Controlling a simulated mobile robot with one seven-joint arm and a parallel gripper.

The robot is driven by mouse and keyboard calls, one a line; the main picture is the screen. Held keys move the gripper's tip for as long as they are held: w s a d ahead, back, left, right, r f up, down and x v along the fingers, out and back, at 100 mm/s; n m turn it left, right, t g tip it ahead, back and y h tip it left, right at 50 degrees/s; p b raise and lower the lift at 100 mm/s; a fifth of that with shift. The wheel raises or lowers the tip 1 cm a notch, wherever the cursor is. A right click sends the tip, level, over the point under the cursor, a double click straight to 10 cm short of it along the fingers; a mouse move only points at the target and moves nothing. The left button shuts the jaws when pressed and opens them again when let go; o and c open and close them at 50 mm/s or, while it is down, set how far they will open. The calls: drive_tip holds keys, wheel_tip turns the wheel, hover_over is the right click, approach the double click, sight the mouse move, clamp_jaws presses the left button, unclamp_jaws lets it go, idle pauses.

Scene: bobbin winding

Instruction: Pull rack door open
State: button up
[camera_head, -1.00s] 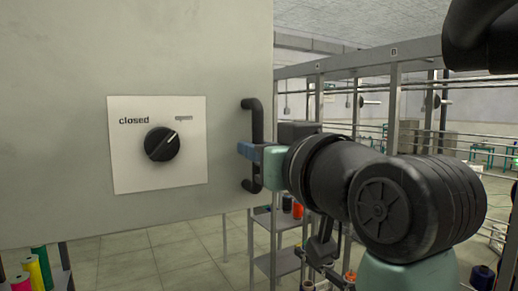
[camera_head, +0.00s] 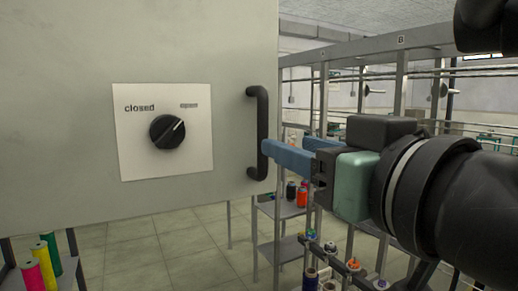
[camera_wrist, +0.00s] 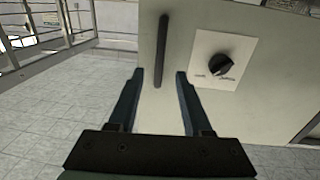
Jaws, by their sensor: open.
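The rack door (camera_head: 60,120) is a large pale grey panel on the left of the head view. A black vertical bar handle (camera_head: 262,135) is at its right edge. A white plate with a black knob (camera_head: 167,131) sits left of the handle, between the words "closed" and "open"; its pointer leans to the upper right. My gripper (camera_head: 275,158) has blue fingers and is beside the lower part of the handle, to its right. In the wrist view my gripper (camera_wrist: 159,78) is open and empty, with the handle (camera_wrist: 162,50) ahead between the finger lines, apart from them.
Shelves with thread spools (camera_head: 302,195) stand behind and below my gripper. Coloured spools (camera_head: 42,262) stand at the lower left. A metal frame (camera_head: 400,90) runs along the right. The tiled floor (camera_head: 150,245) below the door is clear.

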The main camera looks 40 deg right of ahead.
drive_tip(key=v, duration=0.3)
drive_tip(key=shift+s+a, duration=0.1)
drive_tip(key=shift+s, duration=0.25)
drive_tip(key=w+a+t+y+b, duration=0.1)
drive_tip(key=w+a+t+b, duration=0.3)
drive_tip(key=w+a, duration=0.5)
drive_tip(key=s+a+n+t+y, duration=0.1)
drive_tip(key=a+t, duration=0.2)
drive_tip(key=a, duration=0.4)
drive_tip(key=s+a+r+n+t+y+b, duration=0.1)
drive_tip(key=s+a+t+y, duration=0.1)
drive_tip(key=a, duration=0.6)
drive_tip(key=shift+s+n+t+b, duration=0.2)
drive_tip(key=shift+n+t+b, duration=0.1)
drive_tip(key=shift+n+t, duration=0.15)
drive_tip(key=shift+d, duration=0.1)
